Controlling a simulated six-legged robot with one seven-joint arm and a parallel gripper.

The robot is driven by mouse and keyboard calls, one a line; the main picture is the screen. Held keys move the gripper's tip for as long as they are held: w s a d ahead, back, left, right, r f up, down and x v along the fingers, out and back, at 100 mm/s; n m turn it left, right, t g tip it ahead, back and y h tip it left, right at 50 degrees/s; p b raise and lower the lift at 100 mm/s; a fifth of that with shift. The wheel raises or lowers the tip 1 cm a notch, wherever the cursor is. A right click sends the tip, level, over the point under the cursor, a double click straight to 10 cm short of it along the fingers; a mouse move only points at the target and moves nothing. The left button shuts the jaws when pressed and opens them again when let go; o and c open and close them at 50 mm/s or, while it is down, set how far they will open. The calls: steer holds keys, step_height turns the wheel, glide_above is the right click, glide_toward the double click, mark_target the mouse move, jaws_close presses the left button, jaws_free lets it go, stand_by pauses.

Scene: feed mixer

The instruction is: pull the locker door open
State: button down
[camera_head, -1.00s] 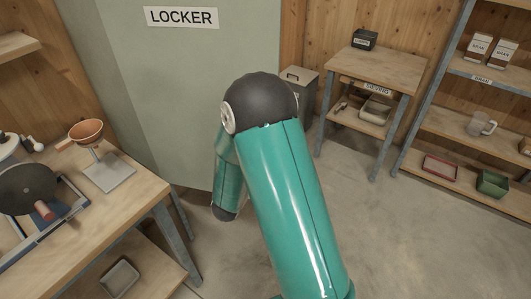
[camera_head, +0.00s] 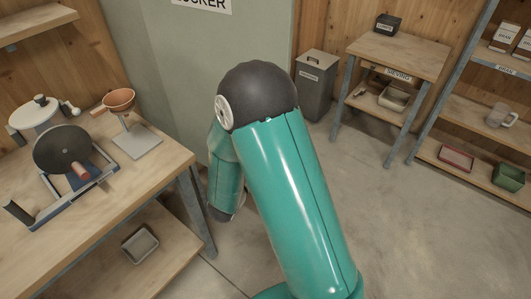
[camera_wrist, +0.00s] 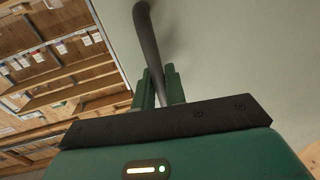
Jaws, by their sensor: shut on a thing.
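The locker (camera_head: 185,75) is a tall grey-green panel at the upper middle of the head view, with its sign cut off at the top edge. In the wrist view the pale door surface (camera_wrist: 240,55) fills the upper right. A dark bar handle (camera_wrist: 148,40) runs down from the top and passes between the fingers. My gripper (camera_wrist: 159,88) is shut on this handle. In the head view my arm hides the lower part of the locker, and the gripper is hidden. I cannot tell whether the door stands ajar.
A wooden bench (camera_head: 150,180) with a slicer-like device (camera_head: 65,155) and a funnel stand (camera_head: 137,140) is at left, close to my arm. A grey bin (camera_head: 316,85), a small table (camera_head: 400,55) and shelves (camera_head: 465,130) stand at right. The floor between is clear.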

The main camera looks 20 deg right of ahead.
steer(key=shift+s+a, duration=0.15)
steer(key=shift+a, duration=0.1)
steer(key=c, duration=1.6)
jaws_free()
steer(key=shift+o, duration=0.2)
steer(key=v, duration=1.3)
steer(key=shift+s+a, duration=0.25)
steer(key=shift+a, duration=0.05)
